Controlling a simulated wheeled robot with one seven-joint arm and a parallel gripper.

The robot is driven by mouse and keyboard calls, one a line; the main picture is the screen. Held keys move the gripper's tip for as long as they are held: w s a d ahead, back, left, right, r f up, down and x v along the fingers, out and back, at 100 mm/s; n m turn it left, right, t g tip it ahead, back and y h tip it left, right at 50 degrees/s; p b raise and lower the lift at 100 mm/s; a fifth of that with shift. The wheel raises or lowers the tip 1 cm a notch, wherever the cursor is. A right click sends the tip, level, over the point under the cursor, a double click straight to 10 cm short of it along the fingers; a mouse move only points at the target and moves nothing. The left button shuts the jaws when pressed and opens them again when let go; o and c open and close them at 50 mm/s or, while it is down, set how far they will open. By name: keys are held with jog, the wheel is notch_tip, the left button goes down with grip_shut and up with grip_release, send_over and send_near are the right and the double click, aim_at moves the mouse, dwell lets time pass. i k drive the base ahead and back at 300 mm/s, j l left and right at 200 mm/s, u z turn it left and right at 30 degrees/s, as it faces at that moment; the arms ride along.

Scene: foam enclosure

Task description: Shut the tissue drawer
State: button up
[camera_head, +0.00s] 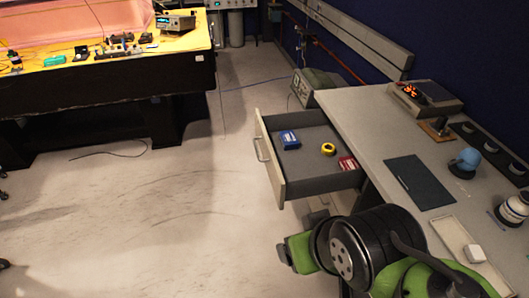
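The drawer (265,171) under the grey desk at the right is pulled well open towards the left. Its pale front panel carries a bar handle (260,149). Inside lie a blue box (288,139), a yellow ring-shaped item (328,149) and a red box (348,163). My green and black arm is at the bottom right, in front of the desk and nearer than the drawer. My gripper's fingers cannot be made out, so whether it is open or shut does not show. No contact between my arm and the drawer is visible.
The grey desk (375,115) holds a dark flat pad (418,182), a blue rounded item (466,161), a white tray (453,236) and a device with red digits (424,98). A yellow-topped bench (110,60) stands at the upper left. The floor left of the drawer is clear apart from thin cables.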

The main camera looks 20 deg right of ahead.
aim_at(305, 171)
jog(key=i+l+u, duration=0.1)
jog(key=i+u, duration=0.25)
jog(key=u, duration=0.15)
jog(key=i+l+u, duration=0.25)
jog(key=u, duration=0.2)
jog(key=i, duration=0.1)
